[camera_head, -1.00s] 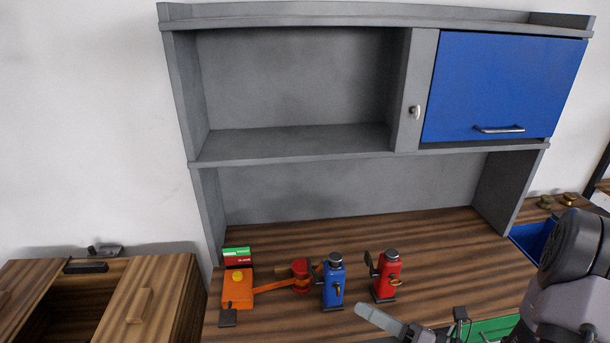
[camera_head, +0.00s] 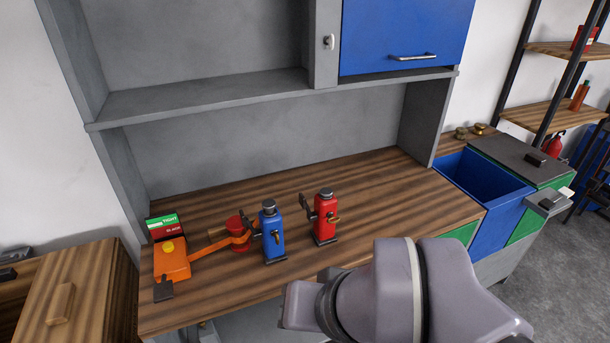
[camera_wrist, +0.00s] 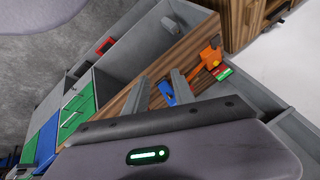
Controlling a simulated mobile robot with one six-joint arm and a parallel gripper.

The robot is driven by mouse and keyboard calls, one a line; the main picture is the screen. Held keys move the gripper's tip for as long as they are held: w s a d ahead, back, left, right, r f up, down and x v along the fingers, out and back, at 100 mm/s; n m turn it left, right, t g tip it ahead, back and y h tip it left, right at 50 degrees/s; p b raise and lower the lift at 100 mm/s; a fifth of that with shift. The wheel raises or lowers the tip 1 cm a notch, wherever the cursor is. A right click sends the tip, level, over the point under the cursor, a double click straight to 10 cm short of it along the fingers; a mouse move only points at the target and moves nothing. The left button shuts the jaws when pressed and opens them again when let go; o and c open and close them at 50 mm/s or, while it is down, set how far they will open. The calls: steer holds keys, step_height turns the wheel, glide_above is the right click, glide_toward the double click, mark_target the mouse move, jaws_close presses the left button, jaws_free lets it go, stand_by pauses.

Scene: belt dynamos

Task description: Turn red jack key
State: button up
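The red jack (camera_head: 325,224) stands upright on the wooden workbench (camera_head: 375,192), right of the blue jack (camera_head: 272,240). The blue jack shows beyond the fingers there (camera_wrist: 167,92); I cannot make out the red jack in that view. In the head view my arm covers the bench's front right, and the gripper is hidden.
An orange device (camera_head: 172,260) with a strap to a red drum (camera_head: 237,228) and a green-red sign (camera_head: 164,227) sits left on the bench. A grey shelf with a blue door (camera_head: 405,35) hangs above. An open blue bin (camera_head: 485,178) is right. The bench behind the jacks is clear.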

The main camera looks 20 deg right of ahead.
stand_by(0.3)
steer(key=o, duration=0.4)
steer(key=shift+w+d, duration=0.2)
steer(key=shift+c, duration=0.2)
steer(key=shift+o, duration=1.2)
steer(key=w+d+t+h+p, duration=0.1)
steer(key=w+d+h+p, duration=0.3)
steer(key=w+d, duration=0.9)
steer(key=shift+w+d+f+t+p, duration=0.15)
steer(key=shift+w+d+t+p, duration=0.2)
steer(key=shift+w, duration=0.3)
steer(key=w+d+f+n+t+h+p, duration=0.1)
steer(key=w+d+f+p, duration=0.15)
steer(key=w+d, duration=0.2)
steer(key=w+d+f+n+t+p, duration=0.1)
steer(key=w+d+f, duration=0.2)
steer(key=d, duration=0.3)
steer(key=n+t+y+p, duration=0.35)
steer(key=t+p, duration=0.25)
steer(key=t, duration=0.3)
glide_toward(335, 223)
steer(key=shift+m+g, duration=0.25)
steer(key=shift+m, duration=0.1)
steer(key=w, duration=0.9)
steer(key=shift+a+r+b, duration=0.1)
steer(key=shift+r+b, duration=0.15)
steer(key=shift+b, duration=0.05)
